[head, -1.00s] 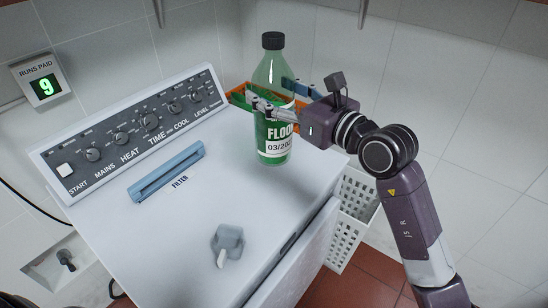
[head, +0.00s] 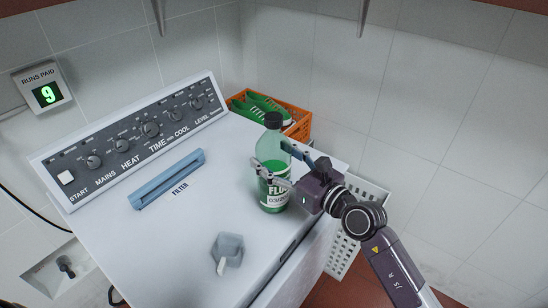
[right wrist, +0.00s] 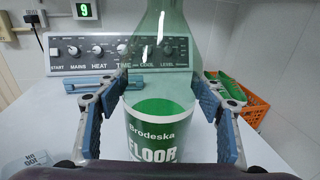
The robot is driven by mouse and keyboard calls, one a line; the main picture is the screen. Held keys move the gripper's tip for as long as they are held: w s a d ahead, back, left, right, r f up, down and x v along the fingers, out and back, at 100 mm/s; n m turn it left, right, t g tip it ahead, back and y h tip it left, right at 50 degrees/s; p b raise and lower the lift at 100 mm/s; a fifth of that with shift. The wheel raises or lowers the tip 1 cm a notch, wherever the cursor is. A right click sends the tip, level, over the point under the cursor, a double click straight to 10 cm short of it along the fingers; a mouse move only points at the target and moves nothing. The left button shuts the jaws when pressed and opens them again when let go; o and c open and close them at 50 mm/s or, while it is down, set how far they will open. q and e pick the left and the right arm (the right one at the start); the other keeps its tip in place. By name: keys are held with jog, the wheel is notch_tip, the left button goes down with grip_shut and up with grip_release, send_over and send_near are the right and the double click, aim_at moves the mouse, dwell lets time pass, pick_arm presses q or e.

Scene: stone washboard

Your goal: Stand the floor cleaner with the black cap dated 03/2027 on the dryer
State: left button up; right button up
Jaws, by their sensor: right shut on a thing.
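The floor cleaner (head: 274,196) is a green bottle with a black cap (head: 273,119). Its label reads "FLOO" with a partly legible date below; in the right wrist view the label (right wrist: 160,135) reads "Brodeska FLOOR". My right gripper (head: 271,155) is shut on the bottle's body, with one finger on each side. The bottle is upright at the right part of the white dryer top (head: 150,235). I cannot tell whether its base touches the top. The cap is out of the right wrist view. My left gripper is not in view.
A blue filter handle (head: 168,179) and a grey object (head: 227,250) are on the dryer top. The control panel (head: 130,138) runs along the back. An orange crate (head: 297,128) with green items stands behind, and a white basket (head: 345,256) at the right.

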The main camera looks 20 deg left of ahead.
jog(key=shift+r, duration=0.1)
jog(key=o, duration=2.1)
jog(key=shift+f, duration=0.2)
jog(key=shift+s+d+r, duration=0.1)
jog(key=b+v, duration=0.2)
jog(key=v, duration=0.9)
jog(key=shift+s+d, duration=0.2)
jog(key=shift+d, duration=0.15)
